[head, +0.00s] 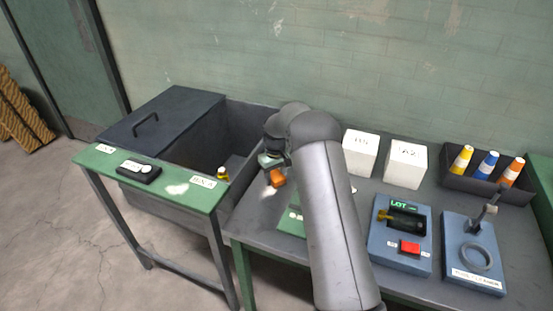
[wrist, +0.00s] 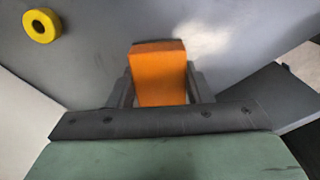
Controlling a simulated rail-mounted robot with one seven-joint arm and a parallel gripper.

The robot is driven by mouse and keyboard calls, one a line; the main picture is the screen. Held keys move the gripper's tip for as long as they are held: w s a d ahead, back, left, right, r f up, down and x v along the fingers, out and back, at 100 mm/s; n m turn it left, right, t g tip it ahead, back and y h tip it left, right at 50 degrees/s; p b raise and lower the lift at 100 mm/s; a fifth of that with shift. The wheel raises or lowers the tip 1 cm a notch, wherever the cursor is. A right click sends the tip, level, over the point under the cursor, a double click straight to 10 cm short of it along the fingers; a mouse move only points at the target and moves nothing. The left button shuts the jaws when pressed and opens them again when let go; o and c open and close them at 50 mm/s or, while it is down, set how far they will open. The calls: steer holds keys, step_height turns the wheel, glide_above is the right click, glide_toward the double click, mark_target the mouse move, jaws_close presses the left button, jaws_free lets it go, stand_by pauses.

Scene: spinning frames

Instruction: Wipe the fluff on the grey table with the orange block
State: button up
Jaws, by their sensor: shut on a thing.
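My gripper (head: 274,167) is shut on the orange block (head: 278,178), over the left part of the grey table (head: 340,263). In the wrist view the block (wrist: 159,75) sits between the two dark fingers (wrist: 160,90). A pale, whitish patch of fluff (wrist: 212,40) lies on the grey surface just beyond the block and to its right. In the head view a pale patch (head: 267,191) shows just below and left of the block. I cannot tell whether the block touches the table. My arm hides part of the tabletop.
Two white boxes (head: 405,165) stand right of my arm. A blue LOT device (head: 402,233), a blue stand with a ring (head: 474,250) and a tray of cones (head: 484,187) are further right. A deep grey bin (head: 240,135) and a green bench (head: 205,203) are left. A yellow ring (wrist: 41,25) shows in the wrist view.

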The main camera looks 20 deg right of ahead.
mark_target(275, 175)
steer(key=shift+r+p, duration=1.6)
steer(key=shift+r, duration=2.4)
steer(key=shift+a, duration=0.1)
